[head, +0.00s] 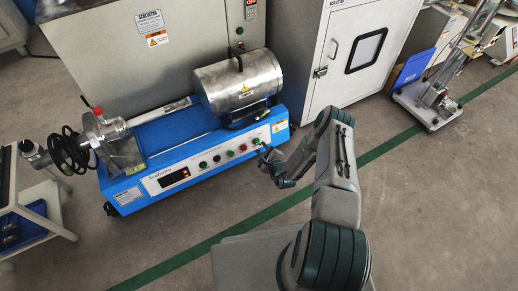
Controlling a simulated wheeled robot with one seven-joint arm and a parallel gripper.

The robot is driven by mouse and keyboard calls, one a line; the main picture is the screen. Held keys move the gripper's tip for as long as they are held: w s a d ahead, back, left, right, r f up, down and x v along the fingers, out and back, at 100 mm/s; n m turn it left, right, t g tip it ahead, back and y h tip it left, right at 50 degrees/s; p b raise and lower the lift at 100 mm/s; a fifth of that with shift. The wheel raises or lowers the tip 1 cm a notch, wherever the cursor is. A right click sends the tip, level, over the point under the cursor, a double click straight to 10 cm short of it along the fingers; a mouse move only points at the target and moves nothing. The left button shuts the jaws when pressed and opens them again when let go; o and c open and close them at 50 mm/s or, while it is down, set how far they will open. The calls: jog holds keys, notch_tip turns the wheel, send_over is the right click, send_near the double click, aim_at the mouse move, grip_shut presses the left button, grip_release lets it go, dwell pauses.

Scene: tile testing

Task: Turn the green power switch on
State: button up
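The blue test machine (160,140) stands on the floor at left centre, with a sloped white control panel (205,163) on its front. A green control (256,141) is at the right end of the row, and another green one (230,153) is further left. I cannot tell which is the power switch, or its position. My gripper (266,156) is just in front of the panel's right end, close to the rightmost green control. Contact and finger opening are too small to make out.
A metal drum (238,84) sits on top of the machine, above the panel. A grey-white cabinet (345,50) stands behind to the right. A small side table (40,215) is at left. The floor in front, with a green line (270,212), is clear.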

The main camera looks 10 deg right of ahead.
aim_at(258, 144)
jog(key=shift+b+x, duration=0.6)
jog(key=shift+x, duration=1.25)
jog(key=c, duration=0.6)
